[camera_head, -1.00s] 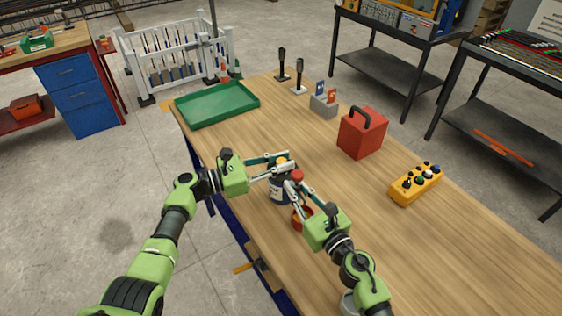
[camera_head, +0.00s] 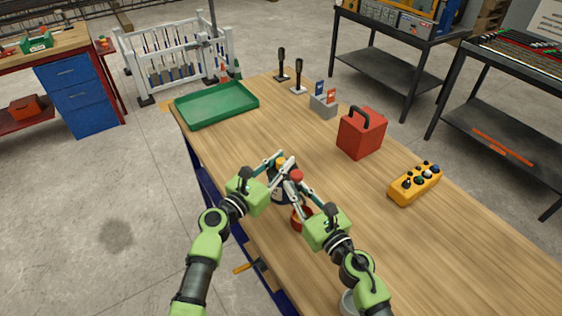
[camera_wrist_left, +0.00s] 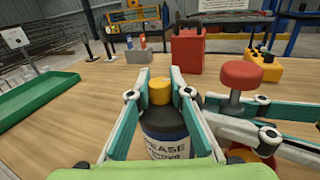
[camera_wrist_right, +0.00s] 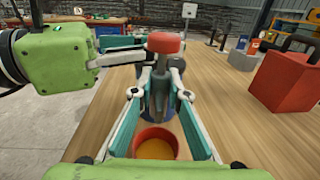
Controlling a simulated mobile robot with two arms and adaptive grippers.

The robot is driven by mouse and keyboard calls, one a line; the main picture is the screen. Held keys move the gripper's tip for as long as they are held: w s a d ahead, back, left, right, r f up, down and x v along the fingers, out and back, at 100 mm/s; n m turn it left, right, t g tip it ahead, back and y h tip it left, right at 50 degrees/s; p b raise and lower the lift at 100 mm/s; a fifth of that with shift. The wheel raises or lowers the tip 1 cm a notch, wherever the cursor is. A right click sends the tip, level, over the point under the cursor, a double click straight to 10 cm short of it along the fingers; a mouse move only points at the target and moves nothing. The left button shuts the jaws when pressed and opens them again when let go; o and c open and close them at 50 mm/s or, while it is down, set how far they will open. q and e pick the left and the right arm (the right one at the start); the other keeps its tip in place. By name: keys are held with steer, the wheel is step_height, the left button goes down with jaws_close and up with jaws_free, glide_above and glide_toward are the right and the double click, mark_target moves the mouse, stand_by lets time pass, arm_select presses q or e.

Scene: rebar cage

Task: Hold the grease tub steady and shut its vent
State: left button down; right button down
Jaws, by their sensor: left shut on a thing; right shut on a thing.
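The grease tub (camera_wrist_left: 167,143) is a dark jar with a pale label and a yellow cap (camera_wrist_left: 158,93). It stands on the bench. My left gripper (camera_wrist_left: 159,94) is shut on its top, one finger on each side of the cap. The tub also shows in the head view (camera_head: 280,196), partly hidden by the grippers. A red knob (camera_wrist_right: 165,42) sits on a grey stem (camera_wrist_right: 158,85) beside the tub. My right gripper (camera_wrist_right: 160,95) is shut on that stem just below the knob. Whether the stem is the tub's vent, and how it joins, I cannot tell.
A red pot (camera_wrist_right: 155,142) with yellow inside stands close under my right gripper. A red box (camera_head: 362,135) with a black handle, a yellow control box (camera_head: 415,184), a grey holder (camera_head: 323,107) and a green tray (camera_head: 250,103) are on the bench. The bench's middle is clear.

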mark_target(280, 160)
arm_select(q)
steer(key=shift+f+y, duration=0.1)
steer(key=shift+y, duration=0.2)
steer(key=c, duration=1.8)
jaws_free()
steer(key=shift+c, duration=0.2)
step_height(280, 160, up, 10)
steer(key=shift+a+r, duration=0.1)
